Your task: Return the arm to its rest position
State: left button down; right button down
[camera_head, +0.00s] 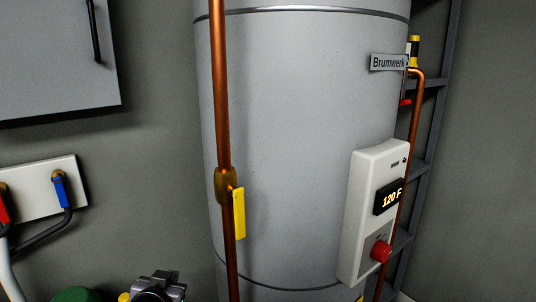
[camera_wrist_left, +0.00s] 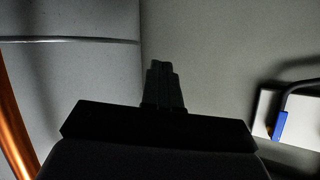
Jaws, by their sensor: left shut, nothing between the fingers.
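My left gripper (camera_head: 166,276) shows at the bottom edge of the head view, left of the water heater, and most of its arm is out of view. In the left wrist view its dark fingers (camera_wrist_left: 161,72) are together, with nothing between them. They appear clear of the tank and wall. My right gripper is in neither view.
A grey tank (camera_head: 300,130) stands behind a copper pipe (camera_head: 220,90) with a yellow lever (camera_head: 239,214) hanging down. A control box (camera_head: 365,225) reads 120 F and has a red knob (camera_head: 381,251). A wall plate (camera_head: 35,190) with red and blue handles is left, below a grey cabinet (camera_head: 50,60).

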pick_arm(q)
jog(key=s+f+g+h, duration=0.1)
jog(key=s+f, duration=0.8)
jog(key=s, duration=0.4)
jog(key=s+d+f+m+g+h, duration=0.1)
jog(key=s+f+h, duration=0.1)
jog(key=s+f, duration=0.8)
jog(key=s, duration=0.4)
jog(key=shift+s+g, duration=0.15)
jog(key=shift+g, duration=0.25)
